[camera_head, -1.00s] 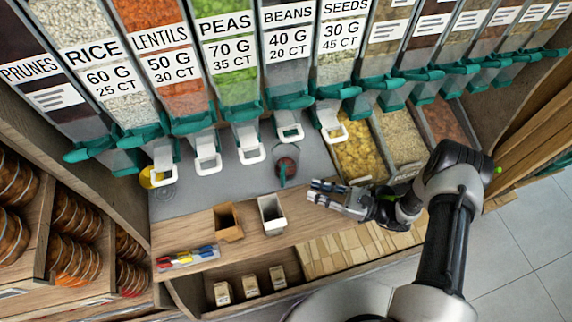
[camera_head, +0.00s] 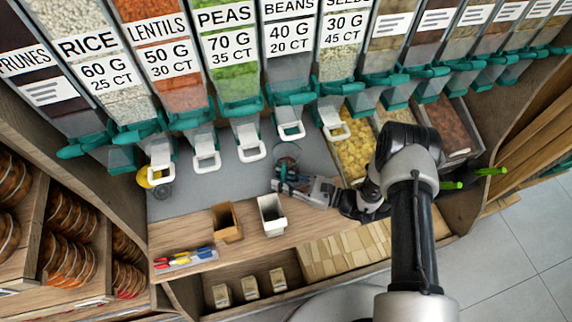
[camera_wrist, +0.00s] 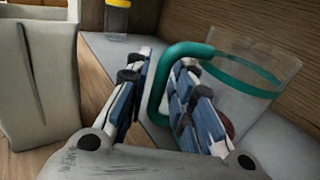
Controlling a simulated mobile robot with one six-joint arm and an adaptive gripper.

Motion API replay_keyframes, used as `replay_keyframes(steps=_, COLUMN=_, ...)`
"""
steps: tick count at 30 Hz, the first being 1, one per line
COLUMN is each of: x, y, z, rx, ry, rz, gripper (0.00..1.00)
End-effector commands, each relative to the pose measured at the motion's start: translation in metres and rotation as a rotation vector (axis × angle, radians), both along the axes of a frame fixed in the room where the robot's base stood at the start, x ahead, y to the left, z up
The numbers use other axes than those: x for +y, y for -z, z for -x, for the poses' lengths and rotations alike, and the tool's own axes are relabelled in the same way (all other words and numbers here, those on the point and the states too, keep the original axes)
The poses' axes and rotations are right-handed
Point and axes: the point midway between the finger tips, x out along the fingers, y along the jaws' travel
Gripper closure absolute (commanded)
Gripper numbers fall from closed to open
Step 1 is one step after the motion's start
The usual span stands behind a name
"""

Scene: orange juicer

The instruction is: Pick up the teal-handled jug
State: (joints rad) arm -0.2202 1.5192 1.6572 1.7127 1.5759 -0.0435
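The clear jug (camera_head: 287,152) with a teal handle stands on the grey counter below the dispensers. In the wrist view the jug (camera_wrist: 262,62) has a teal rim band, and its teal handle (camera_wrist: 157,92) reaches towards me. My gripper (camera_head: 281,180) is at the jug's near side; its fingers hide the handle in the head view. In the wrist view my gripper (camera_wrist: 166,70) is open, with one finger on each side of the handle and a gap visible. Something dark red shows low at the jug, partly hidden by the right finger.
A white container (camera_head: 271,214) and a brown container (camera_head: 227,222) stand left of my gripper on the wooden ledge. Dispensers with white-handled spouts (camera_head: 250,142) hang behind the jug. A tray of coloured items (camera_head: 186,259) lies at the front left.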

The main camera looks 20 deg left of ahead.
Motion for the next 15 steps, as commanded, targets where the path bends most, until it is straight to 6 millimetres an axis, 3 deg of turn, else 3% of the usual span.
replay_keyframes(steps=3, x=-0.0003, y=-0.0003, z=0.0, rx=0.0, ry=0.0, rz=0.0, gripper=0.78)
replay_keyframes(steps=13, x=-0.0005, y=-0.0001, z=0.0, rx=0.0, ry=0.0, rz=0.0, gripper=1.0)
replay_keyframes(steps=15, x=-0.0005, y=-0.0001, z=0.0, rx=0.0, ry=0.0, rz=0.0, gripper=1.0)
